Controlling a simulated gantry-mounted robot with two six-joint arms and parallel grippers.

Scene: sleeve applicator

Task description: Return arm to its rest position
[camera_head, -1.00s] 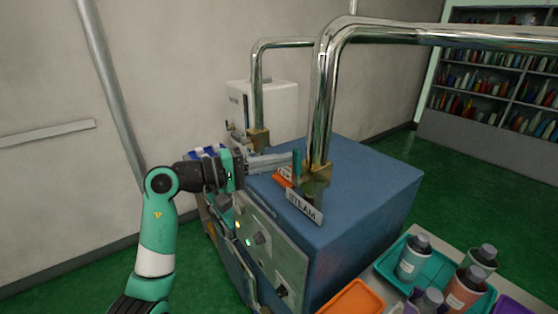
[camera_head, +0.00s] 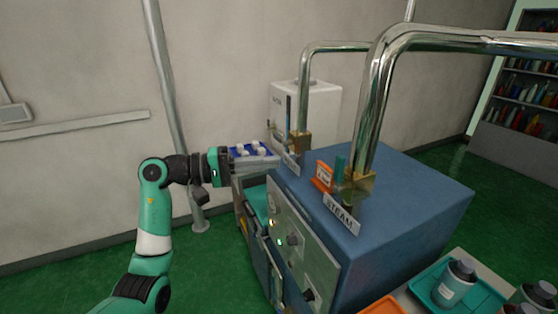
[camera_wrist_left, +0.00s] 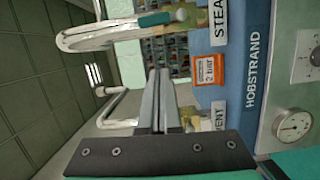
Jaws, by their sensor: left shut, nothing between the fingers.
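My left arm (camera_head: 153,215) is teal and black and comes in from the lower left of the head view. My left gripper (camera_head: 262,163) is shut and empty, level, with its fingers pointing right, left of the blue machine (camera_head: 408,200). In the left wrist view its two grey fingers (camera_wrist_left: 157,95) lie together with nothing between them. They seem apart from the machine's valves. My right gripper is not in view.
The machine carries chrome pipes (camera_head: 372,100), a STEAM plate (camera_head: 341,216), an orange "2 bar" tag (camera_head: 324,176) and a teal lever (camera_head: 339,167). A white unit (camera_head: 318,107) stands behind. A teal tray (camera_head: 428,288) with bottles is at lower right.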

